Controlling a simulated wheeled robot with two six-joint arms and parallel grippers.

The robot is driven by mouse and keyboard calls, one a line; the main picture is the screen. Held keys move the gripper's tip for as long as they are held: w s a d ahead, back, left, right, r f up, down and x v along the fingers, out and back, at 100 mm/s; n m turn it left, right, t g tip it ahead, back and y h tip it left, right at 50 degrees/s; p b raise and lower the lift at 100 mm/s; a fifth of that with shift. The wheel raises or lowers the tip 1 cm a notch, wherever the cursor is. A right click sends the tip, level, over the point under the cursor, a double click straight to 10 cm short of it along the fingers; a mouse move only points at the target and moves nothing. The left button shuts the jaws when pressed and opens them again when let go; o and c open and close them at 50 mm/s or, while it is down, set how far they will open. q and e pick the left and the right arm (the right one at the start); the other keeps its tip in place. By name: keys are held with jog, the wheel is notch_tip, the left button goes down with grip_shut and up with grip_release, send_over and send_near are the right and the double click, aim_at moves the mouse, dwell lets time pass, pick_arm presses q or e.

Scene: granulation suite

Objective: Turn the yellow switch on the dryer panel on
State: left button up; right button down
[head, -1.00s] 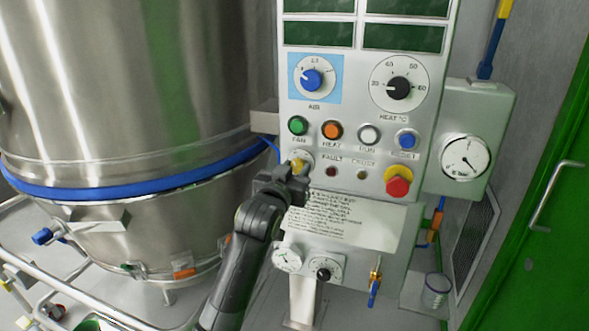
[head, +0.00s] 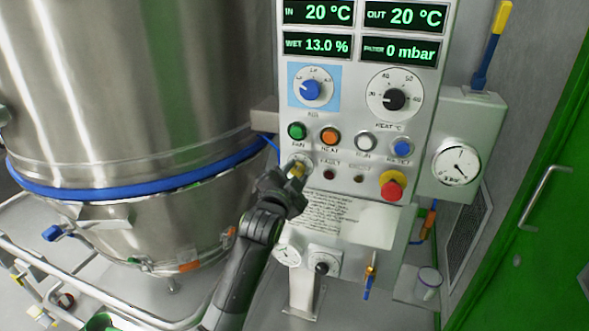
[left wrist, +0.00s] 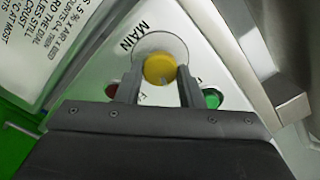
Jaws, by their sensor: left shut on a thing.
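The yellow switch (head: 296,168) sits on a round white plate at the left of the dryer panel (head: 345,190), below the green button. In the left wrist view the yellow switch (left wrist: 160,69) lies between my gripper's fingers, under the word MAIN. My left gripper (head: 288,184) is at the switch and shut on it, partly hiding it in the head view. The left gripper (left wrist: 156,90) also fills the lower left wrist view. The displays (head: 317,13) above are lit, with green readings such as 20 °C and 13.0 %. My right gripper is not in view.
A red emergency button (head: 391,190) is right of the switch. Green (head: 297,131), orange (head: 330,136), white and blue buttons run above it. A steel vessel (head: 130,90) stands left, with a pipe rail below. A green door (head: 530,200) is at right.

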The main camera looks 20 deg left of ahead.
pick_arm(q)
jog(key=shift+m+p, duration=0.35)
jog(key=shift+m, duration=0.45)
jog(key=o, duration=1)
jog(key=shift+s, duration=0.1)
jog(key=s+b, duration=0.3)
jog(key=s, duration=1.4)
jog(key=shift+s+a, duration=0.15)
jog(key=shift+a, duration=0.15)
